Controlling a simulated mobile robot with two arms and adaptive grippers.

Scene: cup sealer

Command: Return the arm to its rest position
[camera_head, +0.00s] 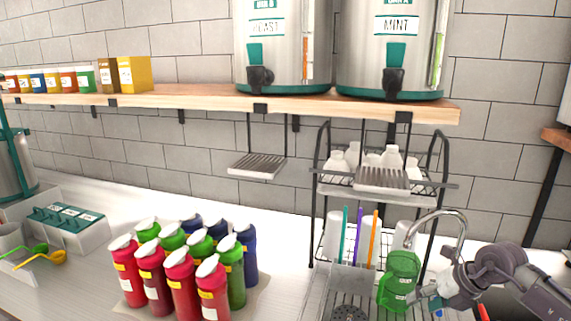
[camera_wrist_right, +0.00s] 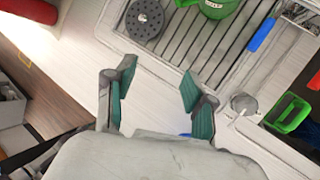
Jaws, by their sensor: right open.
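My right arm (camera_head: 497,264) comes in from the lower right in the head view. Its gripper (camera_head: 446,296) is beside the sink area, just right of the green bottle (camera_head: 399,282). In the right wrist view the gripper (camera_wrist_right: 158,85) has its two fingers spread apart with nothing between them. White counter lies below the fingers. The fingertips are hard to make out in the head view. My left arm and gripper are in neither view.
A two-tier rack (camera_head: 318,205) with white bottles and a tap (camera_head: 450,215) stand close to my right gripper. Several coloured bottles (camera_head: 182,270) stand left of it. A wooden shelf (camera_head: 200,98) carries two steel dispensers (camera_head: 283,60). A drain tray (camera_wrist_right: 215,45) lies beyond the fingers.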

